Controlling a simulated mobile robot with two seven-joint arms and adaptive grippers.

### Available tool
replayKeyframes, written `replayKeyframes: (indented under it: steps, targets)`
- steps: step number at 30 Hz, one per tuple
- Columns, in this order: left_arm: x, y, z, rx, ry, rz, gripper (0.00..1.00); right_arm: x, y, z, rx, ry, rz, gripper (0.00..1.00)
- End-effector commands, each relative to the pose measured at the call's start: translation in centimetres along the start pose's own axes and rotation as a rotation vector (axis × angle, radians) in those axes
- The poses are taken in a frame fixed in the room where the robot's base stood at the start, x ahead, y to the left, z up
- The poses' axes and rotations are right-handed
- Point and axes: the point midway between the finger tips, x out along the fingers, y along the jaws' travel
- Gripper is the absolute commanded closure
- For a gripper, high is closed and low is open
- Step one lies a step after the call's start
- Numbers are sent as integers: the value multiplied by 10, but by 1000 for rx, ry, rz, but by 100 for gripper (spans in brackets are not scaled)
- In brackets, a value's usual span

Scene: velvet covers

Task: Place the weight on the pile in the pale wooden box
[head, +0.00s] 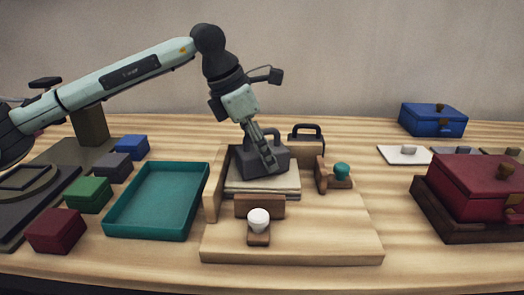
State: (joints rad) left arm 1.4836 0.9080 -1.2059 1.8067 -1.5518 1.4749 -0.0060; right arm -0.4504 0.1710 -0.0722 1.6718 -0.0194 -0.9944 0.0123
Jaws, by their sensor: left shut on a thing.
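My left gripper (268,160) is shut on the handle of a dark grey weight (282,164). The weight is upright over the pile (262,188) of pale flat sheets; its underside looks at or very near the top, and I cannot tell whether it bears on it. The pile lies in the pale wooden box (212,192), which has a broad base board. A brown block with a white knob (258,219) is at its front, and one with a green knob (342,171) at its right. My right gripper is not in view.
A second dark handled block (306,139) stands behind. Left are an empty teal tray (157,232) and several small coloured blocks (88,194). Right are a red box (474,187) on a dark base, a blue box (432,119) and a white plate (403,155).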

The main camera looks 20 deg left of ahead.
Motion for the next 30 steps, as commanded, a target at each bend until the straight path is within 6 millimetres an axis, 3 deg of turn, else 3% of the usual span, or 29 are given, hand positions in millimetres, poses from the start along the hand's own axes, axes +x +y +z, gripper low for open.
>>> replayKeyframes:
  steps: [10,11,16,25,30]
  targets:
    - [2,0,0,2,-9,3,100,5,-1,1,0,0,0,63]
    - [1,0,1,2,-9,4,45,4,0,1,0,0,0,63]
    - [3,0,0,1,-5,2,25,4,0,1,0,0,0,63]
    - [8,0,-4,-1,7,-3,25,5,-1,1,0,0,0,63]
    - [-7,0,-3,-1,2,1,25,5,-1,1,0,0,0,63]
